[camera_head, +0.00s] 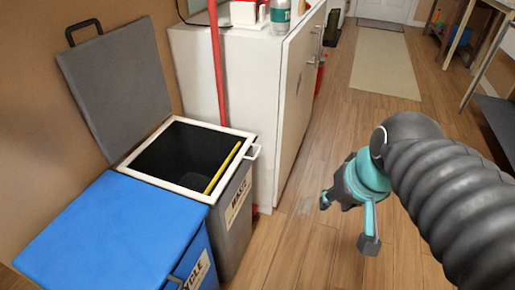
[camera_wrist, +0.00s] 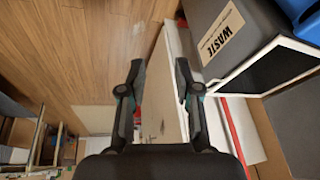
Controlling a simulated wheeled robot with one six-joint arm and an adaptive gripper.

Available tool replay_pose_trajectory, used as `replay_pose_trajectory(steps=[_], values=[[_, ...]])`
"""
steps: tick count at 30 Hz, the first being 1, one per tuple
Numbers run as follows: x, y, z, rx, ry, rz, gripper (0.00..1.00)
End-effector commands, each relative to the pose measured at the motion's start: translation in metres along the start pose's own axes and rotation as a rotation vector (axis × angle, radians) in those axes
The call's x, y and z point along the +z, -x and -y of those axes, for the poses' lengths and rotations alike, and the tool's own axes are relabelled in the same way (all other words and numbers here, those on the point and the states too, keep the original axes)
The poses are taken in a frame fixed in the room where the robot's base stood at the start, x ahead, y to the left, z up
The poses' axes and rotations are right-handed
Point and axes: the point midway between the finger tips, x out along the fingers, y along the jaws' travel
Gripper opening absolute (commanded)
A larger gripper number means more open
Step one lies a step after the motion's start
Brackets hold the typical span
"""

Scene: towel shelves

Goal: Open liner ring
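The grey waste bin (camera_head: 235,213) stands at the left with its grey lid (camera_head: 115,85) raised against the wall. A white liner ring (camera_head: 184,190) lies flat around the bin's opening, with a small white handle (camera_head: 254,151) at its right side. The inside is dark, and a yellow strip (camera_head: 222,169) shows along its right inner wall. In the wrist view the bin (camera_wrist: 235,30) and the ring (camera_wrist: 262,47) are at the upper right. My gripper (camera_head: 346,220) is open and empty, above the floor to the right of the bin, apart from it.
A blue recycling bin (camera_head: 105,240) with its lid shut stands at the front left. A white cabinet (camera_head: 250,90) with a bottle (camera_head: 281,14) on top is behind the waste bin. A red pole (camera_head: 217,65) leans between them.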

Motion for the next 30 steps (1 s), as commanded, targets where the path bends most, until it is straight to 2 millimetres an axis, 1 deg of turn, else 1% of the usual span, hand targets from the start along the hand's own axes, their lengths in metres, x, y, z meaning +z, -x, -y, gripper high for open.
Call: replay_pose_trajectory(steps=[1, 8, 12, 16, 22, 27, 30], values=[[-0.005, -0.013, 0.003, -0.035, -0.018, 0.052, 0.33], [-0.038, -0.05, 0.029, -0.255, -0.086, 0.259, 0.33], [-0.066, -0.072, 0.041, -0.414, -0.125, 0.353, 0.33], [-0.095, -0.095, 0.048, -0.574, -0.159, 0.418, 0.33], [-0.144, -0.132, 0.046, -0.84, -0.205, 0.466, 0.33], [-0.183, -0.163, 0.032, -1.057, -0.237, 0.455, 0.33], [-0.2, -0.177, 0.023, -1.155, -0.248, 0.436, 0.33]])
